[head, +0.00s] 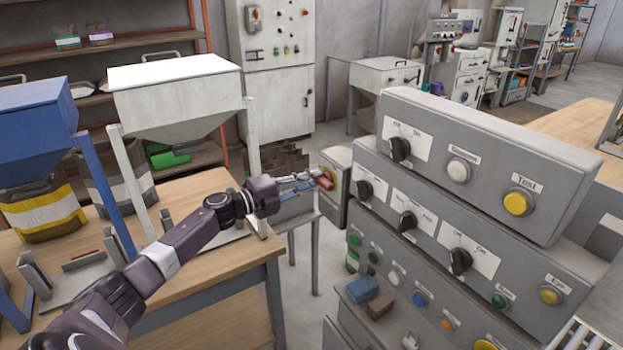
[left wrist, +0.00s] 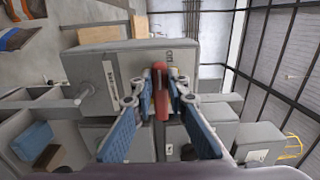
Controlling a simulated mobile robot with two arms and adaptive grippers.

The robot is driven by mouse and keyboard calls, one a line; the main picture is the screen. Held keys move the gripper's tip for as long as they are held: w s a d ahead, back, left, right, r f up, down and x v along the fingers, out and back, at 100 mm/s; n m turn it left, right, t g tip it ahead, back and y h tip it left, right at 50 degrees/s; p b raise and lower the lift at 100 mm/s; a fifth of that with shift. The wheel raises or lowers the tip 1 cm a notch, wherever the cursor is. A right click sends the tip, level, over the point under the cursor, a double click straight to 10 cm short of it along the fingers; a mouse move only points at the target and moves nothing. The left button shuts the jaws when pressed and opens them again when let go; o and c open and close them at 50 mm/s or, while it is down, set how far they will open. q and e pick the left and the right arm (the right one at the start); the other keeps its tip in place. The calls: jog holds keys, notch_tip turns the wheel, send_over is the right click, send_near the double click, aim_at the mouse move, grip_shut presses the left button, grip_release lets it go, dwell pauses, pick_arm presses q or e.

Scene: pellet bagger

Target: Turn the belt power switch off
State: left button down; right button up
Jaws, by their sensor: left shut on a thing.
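My left gripper (head: 312,185) reaches across from the left, to a small grey box (head: 336,205) with a yellow plate (head: 329,173) on its front. Its fingers are shut on a red switch handle (head: 324,181) at that plate. In the left wrist view the red handle (left wrist: 160,90) stands between the two fingertips, with a blue pad on each finger. The fingers hide part of the handle and the plate. I cannot read the switch position or tell from a label whether this is the belt power switch. My right gripper is not in view.
A stepped grey console (head: 478,150) with black knobs and coloured buttons stands close on the right. A wooden table (head: 200,262) with a white hopper (head: 176,86) and a blue hopper (head: 35,130) is on the left. A blue block (head: 363,288) lies low in front of the console.

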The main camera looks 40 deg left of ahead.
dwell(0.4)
pick_arm(q)
jog(key=c, duration=1.9)
grip_release()
jog(key=shift+w, duration=0.1)
jog(key=shift+s+a+f, duration=0.15)
jog(key=shift+s+a, duration=0.05)
jog(key=shift+s, duration=0.3)
jog(key=v, duration=1.1)
jog(key=shift+d, duration=0.1)
